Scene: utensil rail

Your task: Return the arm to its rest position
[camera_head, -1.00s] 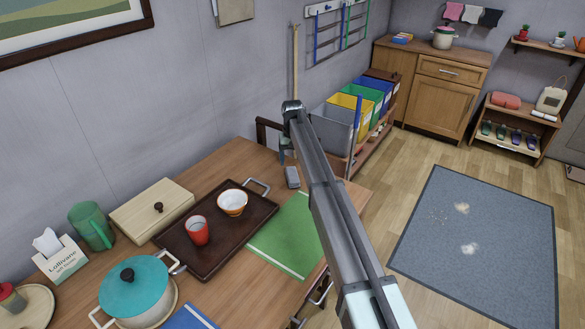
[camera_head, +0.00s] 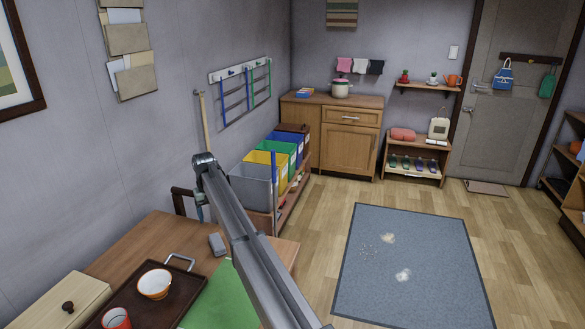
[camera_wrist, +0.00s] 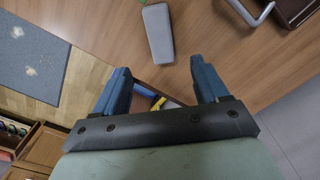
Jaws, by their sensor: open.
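My arm reaches out over the far end of the wooden table (camera_head: 140,245). In the head view my gripper is mostly hidden behind the arm's end link. In the wrist view my gripper (camera_wrist: 160,68) shows two blue fingers spread apart with nothing between them. A grey block (camera_head: 217,244) lies on the table near the far edge. It also shows in the wrist view (camera_wrist: 158,33), beyond the fingertips and apart from them. The wall rail (camera_head: 240,75) holds blue and green hanging utensils.
A dark tray (camera_head: 190,288) with a bowl (camera_head: 155,283) and red cup (camera_head: 116,318) is on the table, beside a green mat (camera_head: 222,300). Bins (camera_head: 252,180) stand past the table's far edge. A rug (camera_head: 410,265) lies on open floor at right.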

